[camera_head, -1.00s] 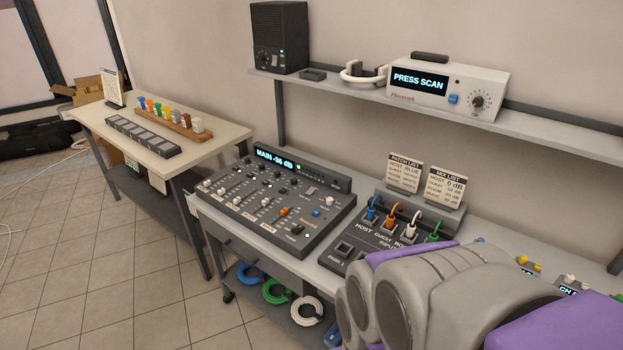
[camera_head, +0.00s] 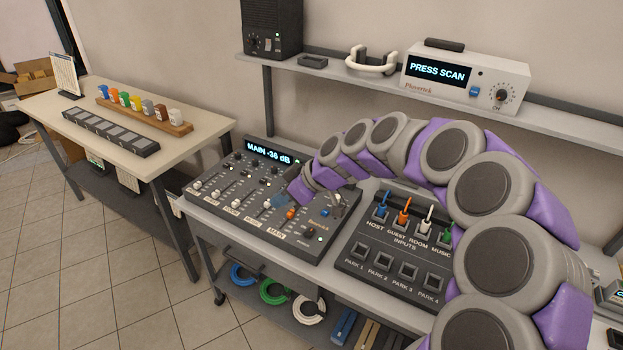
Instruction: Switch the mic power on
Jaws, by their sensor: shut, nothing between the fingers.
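The mixer (camera_head: 236,207) is a dark sloped desk on the grey bench, with faders, knobs and a lit display reading "MAIN -36 dB". An orange fader cap (camera_head: 291,214), a blue button (camera_head: 325,213) and a small black control (camera_head: 309,232) show at its right. I cannot read any label as mic power. My arm arches in from the lower right. My gripper (camera_head: 279,201) is small and points down-left over the mixer's upper right part. Its fingers are shut with nothing in them. I cannot tell whether they touch the panel. The arm hides the controls behind it.
A patch panel (camera_head: 376,262) with coloured plugs stands right of the mixer, partly behind my arm. A shelf (camera_head: 345,78) above holds a speaker (camera_head: 272,28), headphones (camera_head: 372,62) and a "PRESS SCAN" receiver (camera_head: 427,93). A side table (camera_head: 75,107) stands left. Coiled cables lie below.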

